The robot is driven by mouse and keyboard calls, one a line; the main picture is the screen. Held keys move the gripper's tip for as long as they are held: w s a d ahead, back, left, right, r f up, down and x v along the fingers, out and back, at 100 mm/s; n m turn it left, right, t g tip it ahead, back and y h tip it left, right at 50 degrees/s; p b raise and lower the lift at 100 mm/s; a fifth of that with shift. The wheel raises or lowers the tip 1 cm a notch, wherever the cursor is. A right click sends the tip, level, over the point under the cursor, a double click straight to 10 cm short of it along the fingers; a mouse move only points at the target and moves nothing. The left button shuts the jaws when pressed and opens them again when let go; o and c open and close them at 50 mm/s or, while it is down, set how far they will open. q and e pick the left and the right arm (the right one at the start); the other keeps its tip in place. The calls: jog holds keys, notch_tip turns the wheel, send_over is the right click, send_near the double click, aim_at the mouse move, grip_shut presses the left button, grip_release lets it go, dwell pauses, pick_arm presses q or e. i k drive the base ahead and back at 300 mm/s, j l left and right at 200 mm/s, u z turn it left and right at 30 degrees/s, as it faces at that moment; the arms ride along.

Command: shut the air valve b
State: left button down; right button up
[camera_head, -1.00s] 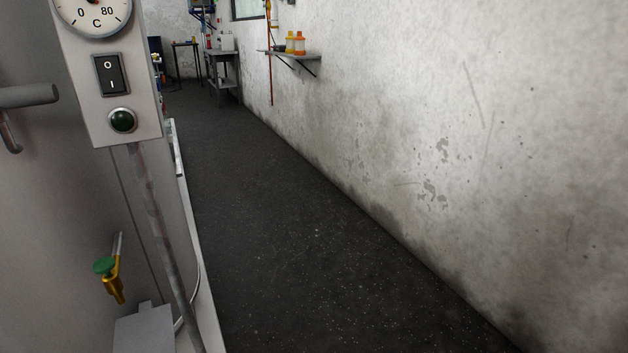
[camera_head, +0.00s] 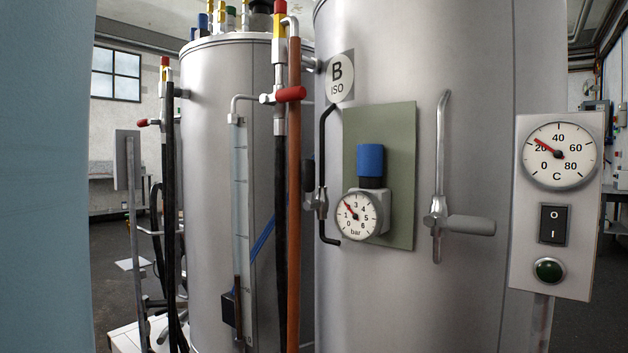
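A large grey metal drum (camera_head: 385,310) carries a round sign (camera_head: 340,77) reading B ISO. A green plate (camera_head: 400,150) on it holds a regulator with a blue knob (camera_head: 370,160) and a bar gauge (camera_head: 360,215), its needle pointing up-left near 2. Left of the plate, a valve with a black handle (camera_head: 309,183) sits on a bent black pipe. Right of it, a valve with a grey handle (camera_head: 470,226) sits on a grey pipe; the handle lies roughly level, pointing right. I cannot read which is the air valve. Neither gripper is in view.
A grey panel right carries a temperature gauge (camera_head: 559,156), a rocker switch (camera_head: 553,224) and a dark green lamp (camera_head: 549,270). A second drum (camera_head: 215,130) stands left with a red lever (camera_head: 291,94) in front. A blue surface (camera_head: 45,180) fills the left edge.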

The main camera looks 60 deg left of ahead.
aim_at(308, 165)
jog(key=u, duration=1.85)
